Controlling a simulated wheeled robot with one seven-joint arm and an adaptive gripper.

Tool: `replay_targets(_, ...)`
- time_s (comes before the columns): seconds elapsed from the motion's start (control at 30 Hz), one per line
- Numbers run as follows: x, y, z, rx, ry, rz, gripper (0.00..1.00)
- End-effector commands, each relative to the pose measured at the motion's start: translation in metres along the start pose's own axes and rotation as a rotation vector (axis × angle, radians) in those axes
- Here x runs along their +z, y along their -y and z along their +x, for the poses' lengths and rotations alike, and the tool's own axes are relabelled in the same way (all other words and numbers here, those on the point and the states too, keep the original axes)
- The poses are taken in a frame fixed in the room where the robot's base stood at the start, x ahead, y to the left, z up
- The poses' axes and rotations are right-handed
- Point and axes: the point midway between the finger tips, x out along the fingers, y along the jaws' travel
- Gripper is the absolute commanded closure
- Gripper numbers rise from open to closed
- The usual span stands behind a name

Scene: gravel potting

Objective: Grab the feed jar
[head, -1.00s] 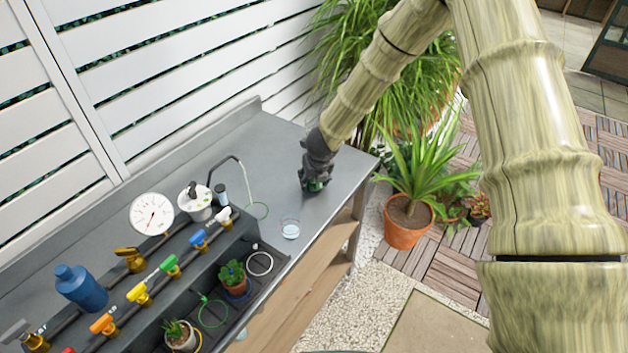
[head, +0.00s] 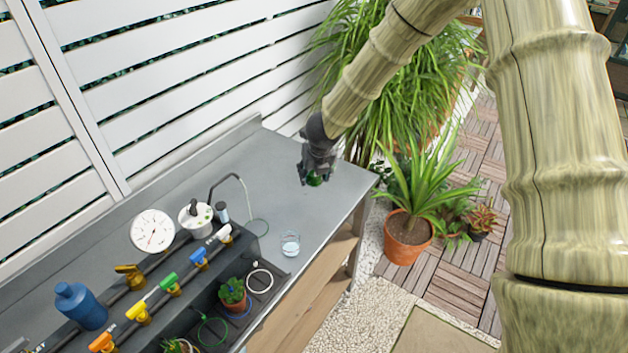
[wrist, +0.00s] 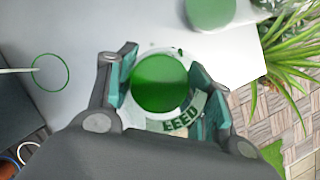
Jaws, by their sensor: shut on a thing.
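The feed jar has a green lid (wrist: 160,83) and a pale label with green letters reading "FEED" (wrist: 180,124). In the wrist view it sits between the two fingers of my gripper (wrist: 165,92), one finger on each side. My gripper is shut on it. In the head view my gripper (head: 316,172) is over the far right part of the grey bench, and only a small green bit of the jar (head: 314,180) shows below the fingers. The jar's base is hidden, so its gap to the bench cannot be told.
A glass beaker (head: 290,245) stands near the bench's front edge. A dial gauge (head: 152,230), a blue bottle (head: 80,305) and coloured valves stand at left. A green disc (wrist: 210,10) shows ahead in the wrist view. A potted plant (head: 408,240) stands beyond the bench.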

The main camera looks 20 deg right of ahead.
Motion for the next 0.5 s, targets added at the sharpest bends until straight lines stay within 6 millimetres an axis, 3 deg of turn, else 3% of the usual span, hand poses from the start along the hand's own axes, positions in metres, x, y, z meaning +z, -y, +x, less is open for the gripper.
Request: replay_targets(0.5,0.022,0.0,-0.052,0.001,0.002,0.001,0.8)
